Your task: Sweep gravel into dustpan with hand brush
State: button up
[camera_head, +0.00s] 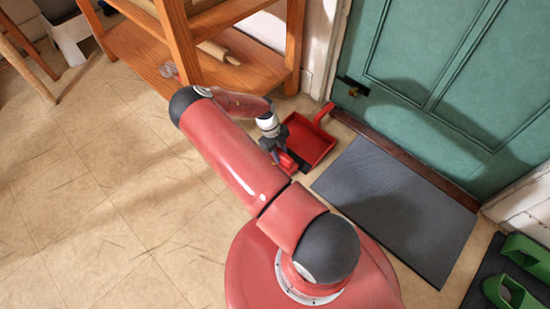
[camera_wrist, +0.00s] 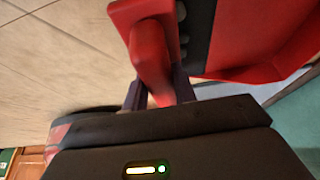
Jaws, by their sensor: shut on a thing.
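The red dustpan (camera_head: 312,141) lies on the floor by the green door, its handle toward the door. In the wrist view its red surface (camera_wrist: 262,40) fills the upper right. My gripper (camera_head: 279,154) is low beside the dustpan's near left edge. In the wrist view my gripper's fingers (camera_wrist: 158,92) are shut around the handle of the red hand brush (camera_wrist: 148,50). Dark bristles show along the brush's right side, close to the dustpan. In the head view the brush (camera_head: 289,162) is partly hidden by my arm. I cannot make out gravel in either view.
A grey doormat (camera_head: 395,205) lies right of the dustpan, before the green door (camera_head: 440,75). A wooden shelf (camera_head: 240,70) stands behind my arm. Green clogs (camera_head: 515,285) sit at the lower right. The tiled floor (camera_head: 90,200) at left is open.

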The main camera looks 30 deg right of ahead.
jog(key=shift+w+d+r+b, duration=0.15)
jog(key=shift+w+d+b, duration=0.25)
jog(key=shift+d, duration=0.8)
jog(key=shift+w+d+r+b, duration=0.15)
jog(key=shift+w+d+b, duration=0.3)
jog(key=shift+d, duration=0.75)
jog(key=shift+w+d+r+b, duration=0.15)
jog(key=shift+w+d+b, duration=0.25)
jog(key=shift+d, duration=0.8)
notch_tip(320, 180, up, 6)
jog(key=a+p, duration=0.1)
jog(key=p, duration=0.2)
jog(key=shift+s+a+p, duration=0.25)
jog(key=shift+a+p, duration=0.1)
